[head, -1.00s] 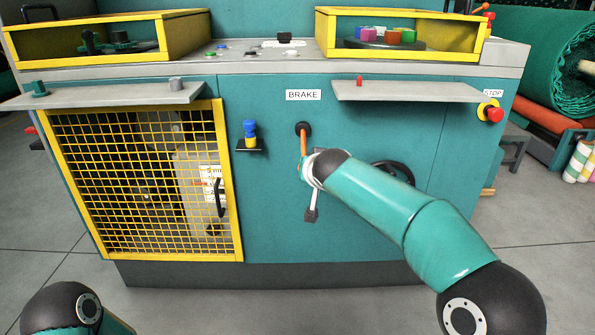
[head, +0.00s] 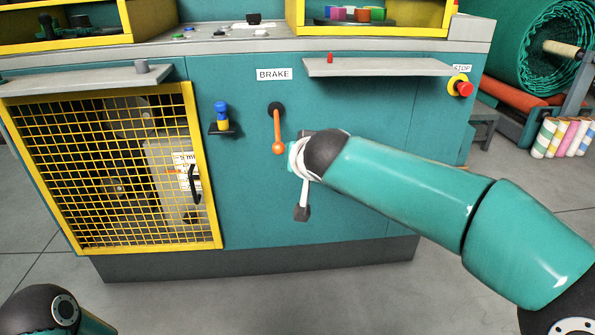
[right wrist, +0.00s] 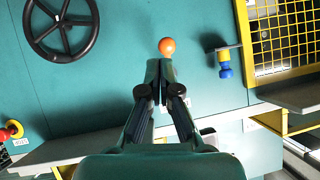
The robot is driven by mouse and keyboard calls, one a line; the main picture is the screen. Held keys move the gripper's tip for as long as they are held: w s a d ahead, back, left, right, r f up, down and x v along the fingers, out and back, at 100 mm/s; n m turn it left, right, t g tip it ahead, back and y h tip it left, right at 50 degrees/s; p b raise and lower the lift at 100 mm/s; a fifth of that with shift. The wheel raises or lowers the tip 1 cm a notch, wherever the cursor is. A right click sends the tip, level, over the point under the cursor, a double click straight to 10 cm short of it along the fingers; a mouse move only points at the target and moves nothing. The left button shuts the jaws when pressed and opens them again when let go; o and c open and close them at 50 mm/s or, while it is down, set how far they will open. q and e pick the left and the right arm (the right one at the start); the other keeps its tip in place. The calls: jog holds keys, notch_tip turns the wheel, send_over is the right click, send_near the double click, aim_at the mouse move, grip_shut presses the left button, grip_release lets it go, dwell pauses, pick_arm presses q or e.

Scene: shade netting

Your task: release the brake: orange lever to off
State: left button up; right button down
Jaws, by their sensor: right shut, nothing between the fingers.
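The orange lever (head: 277,130) hangs almost straight down from its black pivot under the BRAKE label (head: 274,74) on the teal machine front. Its round orange knob also shows in the right wrist view (right wrist: 167,46), just beyond the fingertips. My right gripper (right wrist: 160,66) is shut and empty, close to the knob; I cannot tell whether it touches. In the head view my wrist, just right of the knob, hides the fingers. No off mark is legible. My left gripper is out of view; only part of that arm shows at bottom left.
A grey shelf (head: 376,67) juts out above the lever on the right. A blue-and-yellow knob (head: 222,115) on a small bracket is to the left, beside the yellow mesh door (head: 120,170). A black handwheel (right wrist: 62,28) and a red stop button (head: 464,88) are nearby.

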jog(key=shift+s+d, duration=0.2)
jog(key=shift+s, duration=1.15)
